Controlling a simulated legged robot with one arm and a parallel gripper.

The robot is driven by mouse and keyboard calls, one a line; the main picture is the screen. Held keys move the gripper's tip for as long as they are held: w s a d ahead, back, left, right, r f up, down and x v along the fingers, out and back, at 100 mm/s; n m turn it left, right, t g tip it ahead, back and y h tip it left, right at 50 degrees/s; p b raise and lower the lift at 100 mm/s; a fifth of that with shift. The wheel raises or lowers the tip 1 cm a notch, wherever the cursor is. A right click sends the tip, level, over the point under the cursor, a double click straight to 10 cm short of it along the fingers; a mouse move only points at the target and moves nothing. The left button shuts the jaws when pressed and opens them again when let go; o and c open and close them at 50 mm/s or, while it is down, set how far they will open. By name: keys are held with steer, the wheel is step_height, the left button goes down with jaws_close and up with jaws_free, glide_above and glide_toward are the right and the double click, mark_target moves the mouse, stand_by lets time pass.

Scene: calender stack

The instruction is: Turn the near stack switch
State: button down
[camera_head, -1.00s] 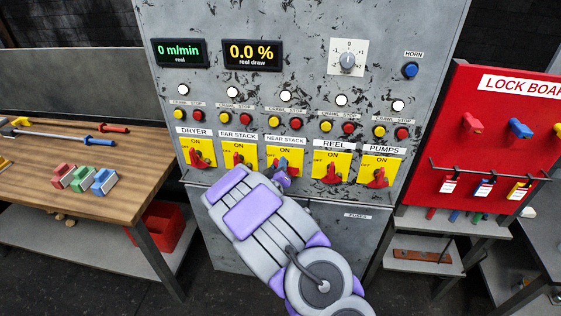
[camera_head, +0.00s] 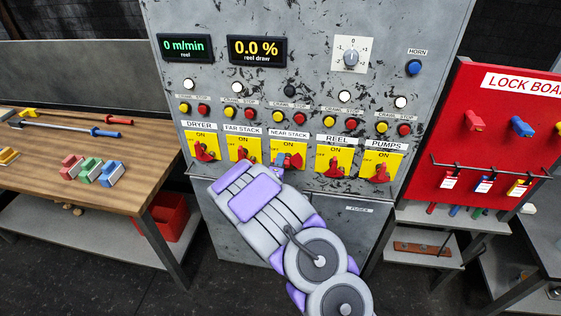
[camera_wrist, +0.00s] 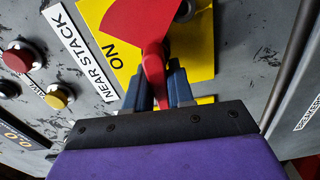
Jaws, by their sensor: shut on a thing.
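The near stack switch is a red rotary handle (camera_wrist: 153,62) on a yellow plate (camera_wrist: 195,45), beside the NEAR STACK label and the word ON in the wrist view. In the head view the switch (camera_head: 296,160) sits in the middle of the row, partly hidden by my gripper. My gripper (camera_wrist: 160,88) has its two blue-grey fingers on either side of the red handle and is shut on it. In the head view my gripper (camera_head: 281,161) reaches the plate from below. The round lamp (camera_head: 289,90) above this switch is dark.
The far stack switch (camera_head: 242,152) and reel switch (camera_head: 329,165) are close on either side. Crawl and stop buttons sit just above. A wooden bench (camera_head: 130,182) with tools stands left; a red lock board (camera_head: 490,140) stands right.

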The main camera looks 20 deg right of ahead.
steer(key=shift+a+f+n, duration=0.15)
steer(key=shift+f+n, duration=0.15)
steer(key=shift+n, duration=0.3)
steer(key=c, duration=1.1)
jaws_free()
steer(key=shift+w, duration=0.15)
steer(key=shift+r, duration=0.1)
steer(key=shift+a, duration=0.1)
steer(key=p+v, duration=0.1)
steer(key=v, duration=1.6)
steer(key=shift+a+p, duration=0.15)
steer(key=shift+p, duration=0.25)
